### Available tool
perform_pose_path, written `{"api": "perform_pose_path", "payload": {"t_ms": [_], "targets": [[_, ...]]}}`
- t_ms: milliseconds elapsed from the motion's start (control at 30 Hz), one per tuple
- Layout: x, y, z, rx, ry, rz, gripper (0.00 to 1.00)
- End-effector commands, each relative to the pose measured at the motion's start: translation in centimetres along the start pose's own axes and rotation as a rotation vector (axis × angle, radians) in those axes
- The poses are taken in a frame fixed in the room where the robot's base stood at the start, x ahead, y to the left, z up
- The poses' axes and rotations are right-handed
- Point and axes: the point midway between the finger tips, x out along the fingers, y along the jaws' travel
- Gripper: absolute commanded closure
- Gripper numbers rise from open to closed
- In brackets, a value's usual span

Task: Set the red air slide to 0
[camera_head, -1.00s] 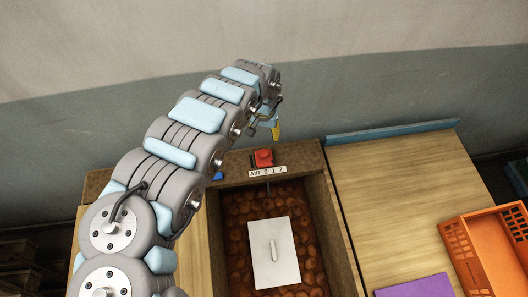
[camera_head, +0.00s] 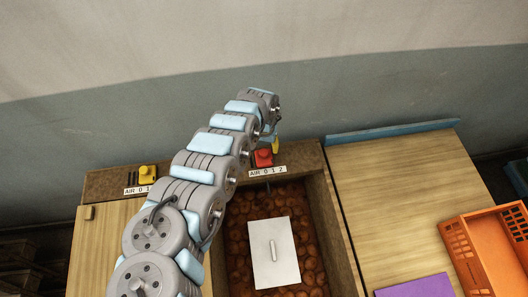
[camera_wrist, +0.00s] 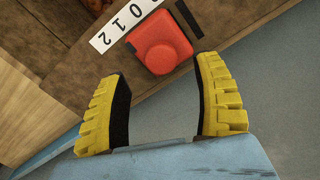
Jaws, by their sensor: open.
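The red air slide (camera_head: 263,157) is a small red block with a raised knob, on the ledge at the back of the open bin. It also shows in the wrist view (camera_wrist: 160,43). Its white label (camera_head: 268,171) reads AIR 0 1 2. The knob sits behind the label, but I cannot tell exactly which number it lines up with. My gripper (camera_wrist: 163,70) is open and empty, its yellow fingers spread wide. The knob lies just beyond and between the fingertips in the wrist view, apart from them. In the head view my wrist partly hides the gripper beside the slide.
A yellow slide (camera_head: 148,173) with its own AIR label stands on the ledge at left. The bin below holds brown round things and a white lid (camera_head: 274,252) with a handle. An orange crate (camera_head: 488,250) and a purple sheet (camera_head: 415,287) lie at right.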

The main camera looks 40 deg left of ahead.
Motion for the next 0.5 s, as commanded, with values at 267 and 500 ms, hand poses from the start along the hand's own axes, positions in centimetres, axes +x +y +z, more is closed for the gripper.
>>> {"api": "perform_pose_path", "payload": {"t_ms": [267,500], "targets": [[2.7,0.1,0.0,-0.001,0.002,0.001,0.33],[4.2,0.0,0.0,0.0,0.002,0.0,0.33]]}}
